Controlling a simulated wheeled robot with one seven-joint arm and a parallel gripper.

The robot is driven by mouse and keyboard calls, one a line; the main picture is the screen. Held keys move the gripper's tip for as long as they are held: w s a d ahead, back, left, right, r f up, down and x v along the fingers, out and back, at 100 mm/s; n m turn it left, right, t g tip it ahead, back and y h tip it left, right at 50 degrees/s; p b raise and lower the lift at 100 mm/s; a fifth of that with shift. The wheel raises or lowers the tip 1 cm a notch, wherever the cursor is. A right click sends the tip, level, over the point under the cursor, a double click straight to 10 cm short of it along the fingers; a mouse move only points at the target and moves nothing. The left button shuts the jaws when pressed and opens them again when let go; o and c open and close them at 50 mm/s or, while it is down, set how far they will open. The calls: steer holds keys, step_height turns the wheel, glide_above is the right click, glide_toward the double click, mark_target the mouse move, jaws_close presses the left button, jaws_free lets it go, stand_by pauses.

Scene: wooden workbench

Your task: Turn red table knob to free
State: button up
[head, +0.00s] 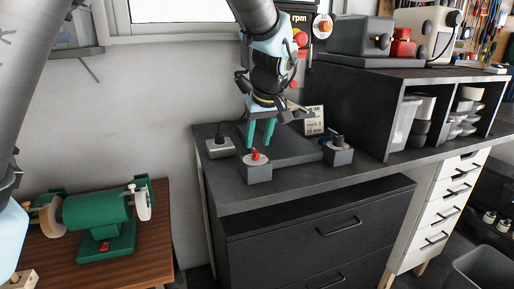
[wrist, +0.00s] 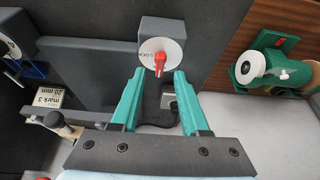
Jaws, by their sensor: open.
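The red table knob (head: 255,154) sits on top of a grey block (head: 257,174) at the front left of the dark bench. In the wrist view the red knob (wrist: 160,62) stands on a white round dial with partly readable lettering, seemingly "LOCK". My gripper (head: 262,142) is open, with two teal fingers pointing down just above and behind the knob. In the wrist view the fingertips of my gripper (wrist: 159,72) lie either side of the knob, with gaps on both sides. I cannot tell whether they reach down to its height.
A second grey block with a dark knob (head: 338,148) stands to the right. A grey socket box (head: 220,147) stands at left, and a sign (head: 314,120) behind. A green bench grinder (head: 100,215) is on the lower wooden table. A dark shelf unit (head: 340,105) rises at right.

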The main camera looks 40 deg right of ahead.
steer(key=b+v, duration=0.1)
steer(key=v, duration=0.6)
steer(key=shift+r, duration=0.3)
steer(key=shift+s, duration=0.1)
steer(key=w+a+f+g, duration=0.1)
steer(key=w+a+f, duration=0.2)
steer(key=w+a, duration=0.35)
steer(key=w+a+f+n+y, duration=0.1)
steer(key=w+a+f, duration=0.2)
steer(key=a, duration=0.7)
steer(key=w+a+f+g, duration=0.1)
steer(key=w+a+f, duration=0.2)
steer(key=w+a, duration=0.35)
steer(key=s+a+f, duration=0.2)
steer(key=a, duration=0.6)
steer(key=s+a+f+n, duration=0.1)
steer(key=s+a+f, duration=0.2)
steer(key=a, duration=0.5)
steer(key=s+a+f, duration=0.2)
steer(key=a+f, duration=0.1)
steer(key=a, duration=0.6)
steer(key=shift+s+n+g, duration=0.3)
steer(key=shift+n, duration=0.1)
